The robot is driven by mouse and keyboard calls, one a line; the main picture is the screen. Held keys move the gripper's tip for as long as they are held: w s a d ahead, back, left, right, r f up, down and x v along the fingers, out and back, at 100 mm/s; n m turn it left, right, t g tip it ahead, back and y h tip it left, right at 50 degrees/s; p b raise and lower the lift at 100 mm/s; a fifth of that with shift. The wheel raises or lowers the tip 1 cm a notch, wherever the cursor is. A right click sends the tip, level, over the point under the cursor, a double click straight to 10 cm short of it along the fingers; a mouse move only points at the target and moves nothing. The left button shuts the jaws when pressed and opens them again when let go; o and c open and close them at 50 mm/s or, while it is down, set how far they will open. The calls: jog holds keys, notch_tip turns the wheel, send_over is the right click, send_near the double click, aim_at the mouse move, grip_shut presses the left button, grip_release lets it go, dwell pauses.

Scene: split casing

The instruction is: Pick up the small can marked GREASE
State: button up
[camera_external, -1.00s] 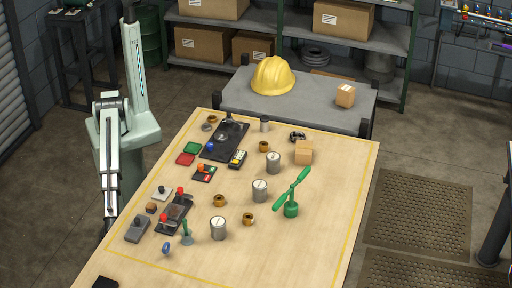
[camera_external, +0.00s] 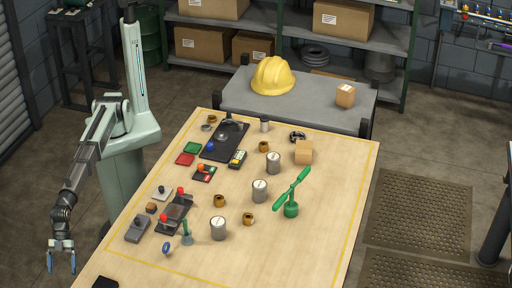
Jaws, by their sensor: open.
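Several small grey cans stand upright on the wooden table (camera_external: 310,215): one near the front (camera_external: 218,229), one in the middle (camera_external: 260,190), one farther back (camera_external: 273,163), and a smaller, narrower one (camera_external: 265,125) near the back edge. Their markings are too small to read, so I cannot tell which says GREASE. My gripper (camera_external: 61,264) is open and empty, pointing down beyond the table's left edge at the lower left, well apart from all the cans.
A green device with a long lever (camera_external: 291,208) stands right of the middle can. A cardboard box (camera_external: 304,152) sits beside the farther can. Brown rings, a black tray (camera_external: 224,141) and switch boxes lie on the left half. The table's right front is clear.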

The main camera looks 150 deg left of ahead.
notch_tip(320, 180, up, 35)
jog(key=w+m+t+h, duration=0.2)
jog(key=w+m+t, duration=0.1)
jog(key=m+t, duration=0.3)
jog(key=w+a+r+t+y, duration=0.1)
jog(key=a+r+t, duration=0.3)
jog(key=a+r, duration=0.7)
jog(key=w+a+f+n+g+y, duration=0.1)
jog(key=w+a+f+n+y, duration=0.15)
jog(key=a, duration=0.65)
jog(key=w+a+f+n+g+y, duration=0.1)
jog(key=w+a+f+n+y, duration=0.15)
jog(key=a, duration=0.65)
jog(key=n+g+y, duration=0.3)
jog(key=n+g, duration=0.9)
send_over(257, 182)
jog(key=s+d, duration=0.2)
jog(key=s, duration=0.2)
notch_tip(257, 182, down, 24)
jog(key=x, duration=0.8)
jog(key=shift+w+r, duration=0.1)
jog(key=shift+w, duration=0.05)
jog(key=shift+w+d+x, duration=0.15)
jog(key=shift+w+x, duration=0.05)
jog(key=shift+x, duration=1.1)
jog(key=shift+w+d+x, duration=0.1)
jog(key=shift+w+x, duration=0.05)
jog(key=shift+x, duration=1.15)
jog(key=shift+r, duration=0.1)
